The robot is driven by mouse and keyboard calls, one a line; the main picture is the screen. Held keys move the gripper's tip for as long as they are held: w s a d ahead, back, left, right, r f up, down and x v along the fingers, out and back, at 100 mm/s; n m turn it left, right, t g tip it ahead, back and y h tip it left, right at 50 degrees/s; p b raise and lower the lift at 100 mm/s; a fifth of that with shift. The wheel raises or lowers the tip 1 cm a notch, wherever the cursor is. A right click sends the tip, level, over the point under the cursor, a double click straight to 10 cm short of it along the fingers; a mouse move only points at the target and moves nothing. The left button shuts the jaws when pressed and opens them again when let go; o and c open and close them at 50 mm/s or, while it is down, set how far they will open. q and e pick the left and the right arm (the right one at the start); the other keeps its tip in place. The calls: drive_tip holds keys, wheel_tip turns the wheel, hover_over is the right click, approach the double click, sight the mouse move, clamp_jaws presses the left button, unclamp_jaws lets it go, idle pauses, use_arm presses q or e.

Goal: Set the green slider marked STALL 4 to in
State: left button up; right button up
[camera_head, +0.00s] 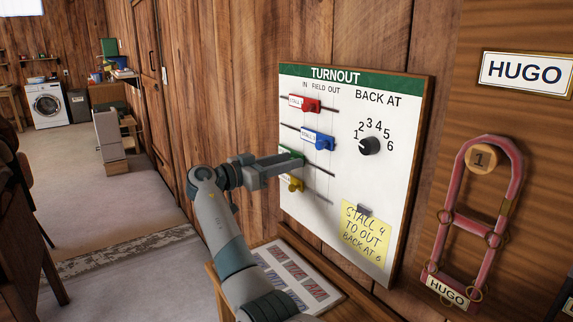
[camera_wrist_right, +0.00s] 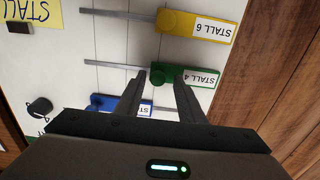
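The green STALL 4 slider (camera_wrist_right: 185,77) sits near the IN end of its rail on the white TURNOUT board (camera_head: 343,88). In the head view only a bit of the green slider (camera_head: 288,151) shows behind my right gripper (camera_head: 298,160). In the wrist view, which is upside down, my right gripper (camera_wrist_right: 160,80) is open. Its two fingers stand apart, with the green knob between or just beyond their tips; I cannot tell whether they touch it. My left gripper is not in view.
The blue slider (camera_head: 318,140) and red slider (camera_head: 305,104) are above; the yellow STALL 6 slider (camera_wrist_right: 197,26) is below. A dial (camera_head: 369,146) and a yellow note (camera_head: 364,232) reading "STALL 4 TO OUT, BACK AT 6" are to the right. A red halter (camera_head: 487,230) hangs farther right.

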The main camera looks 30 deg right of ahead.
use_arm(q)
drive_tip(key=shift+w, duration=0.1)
use_arm(e)
drive_tip(key=shift+f, duration=0.15)
use_arm(q)
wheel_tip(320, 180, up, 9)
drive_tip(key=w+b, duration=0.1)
drive_tip(key=b, duration=0.2)
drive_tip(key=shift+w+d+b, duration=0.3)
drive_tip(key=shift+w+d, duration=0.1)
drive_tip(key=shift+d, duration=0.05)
use_arm(e)
drive_tip(key=s+a, duration=0.1)
drive_tip(key=a, duration=1.6)
drive_tip(key=shift+s+a, duration=0.15)
drive_tip(key=shift+a, duration=0.05)
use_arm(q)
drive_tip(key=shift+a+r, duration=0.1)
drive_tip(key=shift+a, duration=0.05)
